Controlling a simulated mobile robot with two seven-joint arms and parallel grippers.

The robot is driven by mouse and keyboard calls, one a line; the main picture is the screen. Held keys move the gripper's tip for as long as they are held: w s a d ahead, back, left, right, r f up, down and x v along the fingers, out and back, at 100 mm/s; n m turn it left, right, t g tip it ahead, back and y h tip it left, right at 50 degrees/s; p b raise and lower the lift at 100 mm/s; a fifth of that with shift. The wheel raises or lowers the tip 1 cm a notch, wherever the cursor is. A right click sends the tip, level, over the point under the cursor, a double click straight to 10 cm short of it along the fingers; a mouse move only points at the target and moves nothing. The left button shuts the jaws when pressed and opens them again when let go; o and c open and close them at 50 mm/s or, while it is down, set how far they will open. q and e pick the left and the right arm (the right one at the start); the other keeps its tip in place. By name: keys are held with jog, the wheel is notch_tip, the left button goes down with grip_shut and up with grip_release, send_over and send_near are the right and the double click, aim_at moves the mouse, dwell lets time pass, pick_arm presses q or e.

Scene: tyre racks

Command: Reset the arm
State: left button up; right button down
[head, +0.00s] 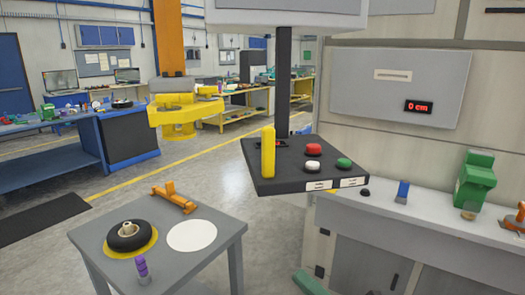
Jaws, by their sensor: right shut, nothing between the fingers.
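A black control panel (278,181) hangs on a dark post in the middle of the head view. An upright yellow bar (268,152) stands at its left side, beside a small dark red part. A red button (313,149), a white button (312,165) and a green button (343,162) sit to the right of the bar. A display (418,106) on the grey wall panel reads "0 cm" in red. I cannot tell which of these parts is the arm. I make out neither of my grippers in this view.
A grey table (208,221) at lower left holds a small tyre (129,236), a white disc (192,236), an orange tool (173,197) and a purple-topped item (142,268). A bench (425,219) at right carries a green machine (476,181). Open floor lies behind the table.

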jog(key=s+d+f+m+t+h, duration=0.2)
jog(key=s+d+f+m+h, duration=0.15)
jog(key=f+m+h, duration=0.55)
jog(key=s+d+f+m+t+h, duration=0.15)
jog(key=d+f+m+h, duration=0.35)
jog(key=f+m, duration=0.75)
pick_arm(q)
jog(key=shift+w+a+r+t+p, duration=0.1)
jog(key=shift+w+r+t+p, duration=0.2)
jog(key=shift+w+r+p, duration=0.6)
pick_arm(e)
jog(key=s+d+f+m+g+h, duration=0.2)
jog(key=s+f+m+g, duration=0.2)
jog(key=s+f, duration=0.5)
jog(key=s+d+f+m+g+h, duration=0.2)
jog(key=s+f+m+g, duration=0.2)
jog(key=s+f, duration=0.4)
jog(key=s+m, duration=0.1)
jog(key=s, duration=0.3)
jog(key=shift+f, duration=0.35)
pick_arm(q)
jog(key=shift+r, duration=0.25)
pick_arm(e)
jog(key=shift+d, duration=0.1)
